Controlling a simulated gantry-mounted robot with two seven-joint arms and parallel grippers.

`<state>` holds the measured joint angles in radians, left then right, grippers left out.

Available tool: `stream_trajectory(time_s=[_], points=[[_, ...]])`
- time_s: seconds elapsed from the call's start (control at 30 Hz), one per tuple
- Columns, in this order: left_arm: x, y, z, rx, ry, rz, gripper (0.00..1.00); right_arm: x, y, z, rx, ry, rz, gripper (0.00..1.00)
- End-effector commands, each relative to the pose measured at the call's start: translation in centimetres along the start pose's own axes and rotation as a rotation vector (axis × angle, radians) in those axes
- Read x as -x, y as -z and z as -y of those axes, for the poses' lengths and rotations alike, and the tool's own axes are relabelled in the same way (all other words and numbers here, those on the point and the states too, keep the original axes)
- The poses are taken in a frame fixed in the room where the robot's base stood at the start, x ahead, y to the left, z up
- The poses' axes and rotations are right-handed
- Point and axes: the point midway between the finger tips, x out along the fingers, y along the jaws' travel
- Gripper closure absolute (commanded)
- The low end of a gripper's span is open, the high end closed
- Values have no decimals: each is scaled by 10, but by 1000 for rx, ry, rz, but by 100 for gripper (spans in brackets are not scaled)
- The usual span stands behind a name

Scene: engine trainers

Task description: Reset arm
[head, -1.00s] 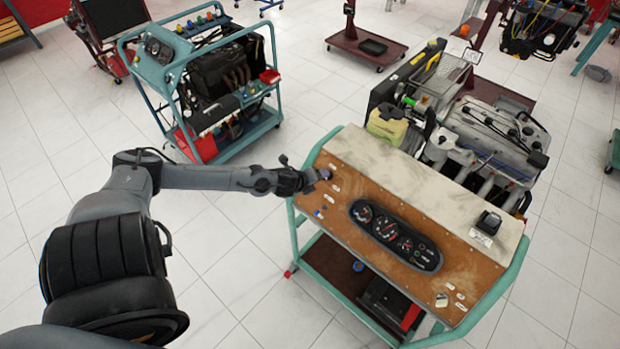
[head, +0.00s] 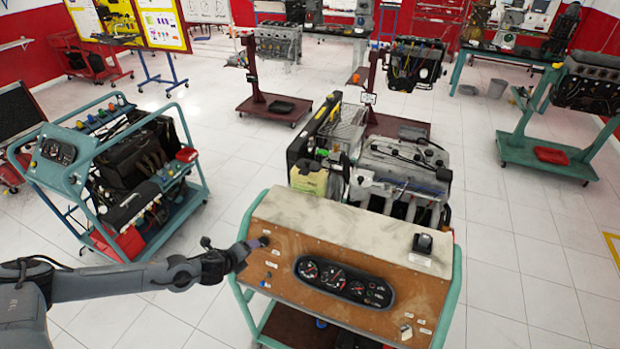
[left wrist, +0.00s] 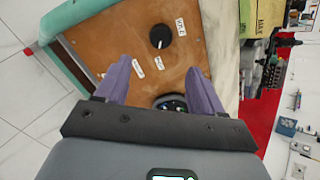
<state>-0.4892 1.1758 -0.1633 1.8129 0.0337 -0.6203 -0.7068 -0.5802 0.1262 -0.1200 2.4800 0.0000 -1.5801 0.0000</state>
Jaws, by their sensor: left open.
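My left arm comes in from the left in the head view, with its gripper (head: 250,251) at the left edge of the wooden control panel (head: 385,264). In the left wrist view the two purple fingers of this gripper (left wrist: 160,85) are spread apart with nothing between them. A black round knob (left wrist: 160,37) on the panel shows beyond the fingertips. A gauge cluster (head: 343,283) sits mid-panel; part of a round dial (left wrist: 171,102) shows between the fingers in the wrist view. I cannot tell whether the fingers touch the panel. My right gripper is not in view.
The panel sits on a green-framed engine trainer with an engine (head: 403,170) behind it. A teal engine cart (head: 140,180) stands at the left, close to my arm. Other engine stands are farther back. White tiled floor (head: 510,260) is clear at the right.

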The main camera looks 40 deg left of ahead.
Motion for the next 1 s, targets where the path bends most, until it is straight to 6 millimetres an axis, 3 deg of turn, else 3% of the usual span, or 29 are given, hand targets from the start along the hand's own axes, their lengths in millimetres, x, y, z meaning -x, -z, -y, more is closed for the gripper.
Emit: stream_trajectory(time_s=[0.17, 0.27, 0.37, 0.5, 0.6, 0.7, 0.9, 1.0], points=[[7, 15, -10, 50, -21, -22, 32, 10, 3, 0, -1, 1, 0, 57], [18, 45, -19, 131, -35, -64, 32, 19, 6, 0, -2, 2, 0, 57], [39, 94, -17, 249, -39, -133, 32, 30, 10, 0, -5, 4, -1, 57], [85, 165, 2, 482, -80, -210, 32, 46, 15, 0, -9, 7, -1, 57], [124, 205, 24, 690, -138, -242, 32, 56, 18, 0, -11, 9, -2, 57], [165, 231, 49, 909, -218, -256, 32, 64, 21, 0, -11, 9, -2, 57], [238, 250, 85, 1298, -409, -223, 32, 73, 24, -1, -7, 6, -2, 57], [259, 248, 86, 1415, -494, -172, 32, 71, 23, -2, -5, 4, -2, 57]])
